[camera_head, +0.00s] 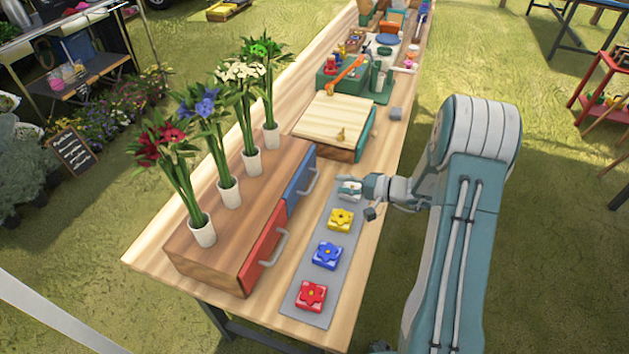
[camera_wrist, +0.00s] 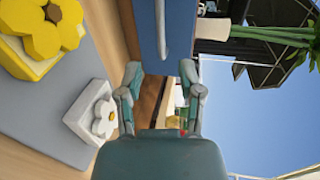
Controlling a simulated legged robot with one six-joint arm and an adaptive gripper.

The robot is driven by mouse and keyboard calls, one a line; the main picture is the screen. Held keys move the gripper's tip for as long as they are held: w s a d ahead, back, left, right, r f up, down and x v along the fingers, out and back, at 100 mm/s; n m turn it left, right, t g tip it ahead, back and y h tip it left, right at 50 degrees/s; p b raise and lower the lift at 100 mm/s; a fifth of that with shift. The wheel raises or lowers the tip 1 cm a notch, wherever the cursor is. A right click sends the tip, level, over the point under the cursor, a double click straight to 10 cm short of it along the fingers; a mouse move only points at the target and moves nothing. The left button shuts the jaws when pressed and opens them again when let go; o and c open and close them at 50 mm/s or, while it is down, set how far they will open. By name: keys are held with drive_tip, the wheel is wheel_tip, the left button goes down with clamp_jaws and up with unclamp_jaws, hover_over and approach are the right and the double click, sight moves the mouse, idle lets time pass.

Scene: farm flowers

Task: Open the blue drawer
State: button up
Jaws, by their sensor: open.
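The blue drawer (camera_head: 300,181) is the far front of a wooden cabinet (camera_head: 215,235) and looks flush with it. Its grey bar handle (camera_head: 312,181) stands out from the front. My gripper (camera_head: 362,198) is to the right of the drawer, over the far end of the grey mat. In the wrist view, the blue front (camera_wrist: 147,30) and its handle (camera_wrist: 160,28) lie ahead, just beyond my fingertips (camera_wrist: 162,76). The two fingers are apart, with nothing held between them. I cannot tell the exact gap to the handle.
The red drawer (camera_head: 262,252) is nearer, with its own handle. Several flower blocks, including a yellow one (camera_head: 340,219) and a white one (camera_head: 349,190), sit on the grey mat (camera_head: 318,302). Vases (camera_head: 202,232) stand on the cabinet. A wooden box (camera_head: 333,122) is behind.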

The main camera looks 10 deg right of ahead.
sight(314, 180)
drive_tip(key=x, duration=0.8)
drive_tip(key=shift+a, duration=0.25)
drive_tip(key=shift+c, duration=0.3)
drive_tip(key=shift+f, duration=0.1)
clamp_jaws()
